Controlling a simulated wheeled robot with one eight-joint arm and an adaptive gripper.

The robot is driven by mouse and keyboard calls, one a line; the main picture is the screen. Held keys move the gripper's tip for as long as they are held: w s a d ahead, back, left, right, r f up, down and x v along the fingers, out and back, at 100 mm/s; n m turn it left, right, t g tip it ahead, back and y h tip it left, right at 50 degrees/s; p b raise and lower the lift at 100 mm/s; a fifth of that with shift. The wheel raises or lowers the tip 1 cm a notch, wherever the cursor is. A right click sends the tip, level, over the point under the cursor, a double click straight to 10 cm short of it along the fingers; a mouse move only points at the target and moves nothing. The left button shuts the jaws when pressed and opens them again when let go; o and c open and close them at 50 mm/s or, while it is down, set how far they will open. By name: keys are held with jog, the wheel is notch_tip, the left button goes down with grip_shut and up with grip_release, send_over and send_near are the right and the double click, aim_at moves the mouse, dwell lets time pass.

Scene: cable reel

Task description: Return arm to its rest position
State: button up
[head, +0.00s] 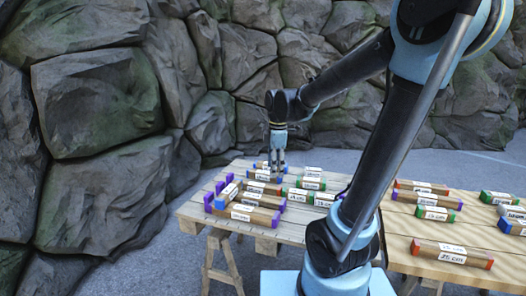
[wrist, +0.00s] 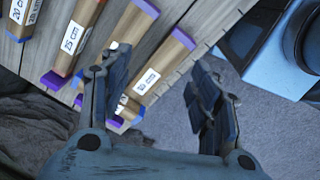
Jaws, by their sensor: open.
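My arm reaches from the right foreground out over the left wooden table (head: 188,212), bent at its elbow. My gripper (head: 277,168) points down near the far part of that table in the head view. In the wrist view my gripper (wrist: 158,72) has its two dark fingers spread wide, with nothing held between them. A purple-ended wooden bar with a white label (wrist: 163,63) lies below, beyond the gap between the fingers. Part of another bar is hidden behind the left finger. The exact height of the fingers above the bars is hard to tell.
Several labelled bars with purple, red, blue and green ends lie on the left table. A red-ended 25 cm bar (head: 452,255) and green-ended bars (head: 435,214) lie on the right table (head: 405,262). A rock wall (head: 95,100) stands behind and left.

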jog(key=s+d+f+m, duration=0.4)
jog(key=s+d+m, duration=0.3)
jog(key=s+m, duration=0.1)
jog(key=s+d+f+m+t, duration=0.1)
jog(key=s+d+f+m, duration=0.4)
jog(key=s+d+m, duration=0.2)
jog(key=s+m, duration=0.2)
jog(key=m, duration=0.2)
jog(key=shift+s+d+f, duration=0.25)
jog(key=shift+s, duration=0.05)
